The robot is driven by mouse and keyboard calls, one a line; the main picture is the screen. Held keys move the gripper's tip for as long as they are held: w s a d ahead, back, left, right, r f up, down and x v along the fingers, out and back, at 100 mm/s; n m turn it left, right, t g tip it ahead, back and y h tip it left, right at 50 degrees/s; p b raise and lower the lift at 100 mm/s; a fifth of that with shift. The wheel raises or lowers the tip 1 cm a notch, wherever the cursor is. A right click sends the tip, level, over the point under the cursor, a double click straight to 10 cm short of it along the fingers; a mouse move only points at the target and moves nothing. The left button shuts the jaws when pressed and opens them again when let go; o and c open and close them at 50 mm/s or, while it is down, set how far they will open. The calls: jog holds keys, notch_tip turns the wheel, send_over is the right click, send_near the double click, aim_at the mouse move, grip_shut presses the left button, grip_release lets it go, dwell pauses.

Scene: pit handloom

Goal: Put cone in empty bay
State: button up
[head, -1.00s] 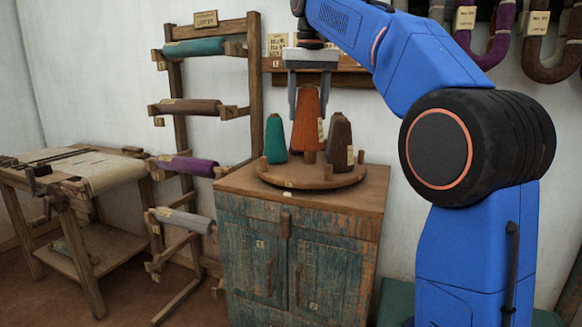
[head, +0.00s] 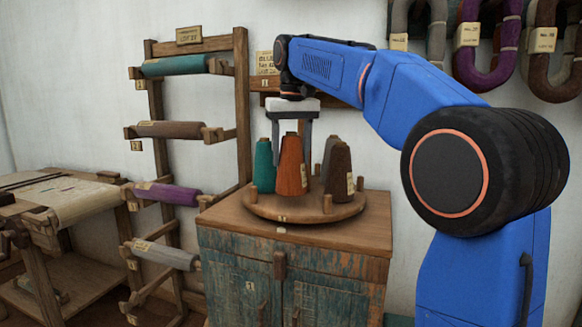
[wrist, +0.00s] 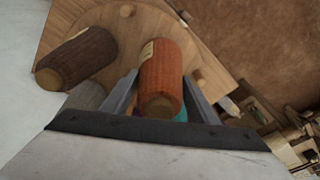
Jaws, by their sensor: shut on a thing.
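An orange cone (head: 291,168) stands upright in my gripper (head: 290,150), with a finger on each side of its upper part. Its base is at or just above the round wooden turntable (head: 290,213); I cannot tell if it touches. A teal cone (head: 263,168) is on the left of the turntable and a brown cone (head: 339,172) on the right. A grey cone (head: 328,150) is partly hidden behind the brown one. In the wrist view, the orange cone (wrist: 162,72) lies between the fingers, with the brown cone (wrist: 75,57) to its left.
Short wooden pegs (head: 327,204) stand around the turntable's rim. It sits on a worn blue cabinet (head: 245,270). A rack of cloth rolls (head: 172,130) stands to the left, and yarn hanks (head: 485,45) hang on the wall to the right.

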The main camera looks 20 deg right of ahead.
aim_at(291, 165)
jog(key=shift+f, duration=1.5)
jog(key=o, duration=1.2)
jog(key=shift+f, duration=0.15)
jog(key=r, duration=0.4)
jog(key=s+r, duration=0.1)
jog(key=r, duration=0.7)
jog(key=shift+s+r, duration=0.1)
jog(key=shift+s, duration=0.15)
